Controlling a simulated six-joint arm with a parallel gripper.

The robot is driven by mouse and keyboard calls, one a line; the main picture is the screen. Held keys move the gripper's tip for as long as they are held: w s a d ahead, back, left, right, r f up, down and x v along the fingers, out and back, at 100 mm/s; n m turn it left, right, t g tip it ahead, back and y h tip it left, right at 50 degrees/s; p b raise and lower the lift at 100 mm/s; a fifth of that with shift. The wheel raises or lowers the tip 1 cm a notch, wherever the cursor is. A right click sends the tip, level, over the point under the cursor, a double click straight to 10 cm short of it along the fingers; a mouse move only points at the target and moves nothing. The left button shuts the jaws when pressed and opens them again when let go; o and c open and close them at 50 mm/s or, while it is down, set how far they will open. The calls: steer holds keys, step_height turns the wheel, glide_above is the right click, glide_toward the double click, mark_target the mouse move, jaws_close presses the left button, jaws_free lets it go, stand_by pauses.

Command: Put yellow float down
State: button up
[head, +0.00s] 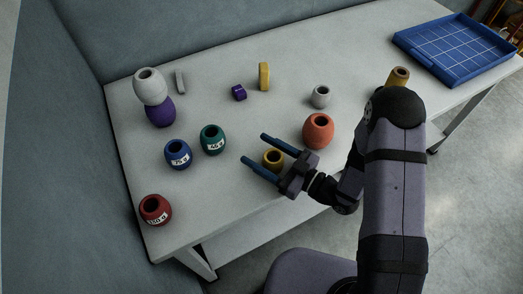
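A small yellow float (273,158) with a dark hole in its top stands upright, apparently on the grey table (215,205). My gripper (253,148) reaches in from the right with its two blue fingers spread wide. The yellow float shows between the fingers, with a visible gap to each finger in this view. Its lower right side is close to the gripper's palm, and I cannot tell whether they touch. Another yellow-orange float (399,75) stands farther right, partly hidden behind my arm.
An orange float (318,131) stands just right of my gripper. Blue (178,154), green (212,139) and red (155,210) labelled floats stand left. A white float (149,87) sits on a purple one (160,111). A blue tray (455,50) lies back right.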

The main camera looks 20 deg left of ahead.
mark_target(282, 163)
stand_by(0.3)
steer(key=shift+r, duration=0.2)
steer(key=shift+s+d+f, duration=0.1)
steer(key=shift+s+d, duration=0.05)
steer(key=shift+d, duration=0.5)
steer(key=b+v, duration=0.2)
steer(key=v, duration=0.8)
steer(key=shift+s+d, duration=0.2)
steer(key=shift+d, duration=0.1)
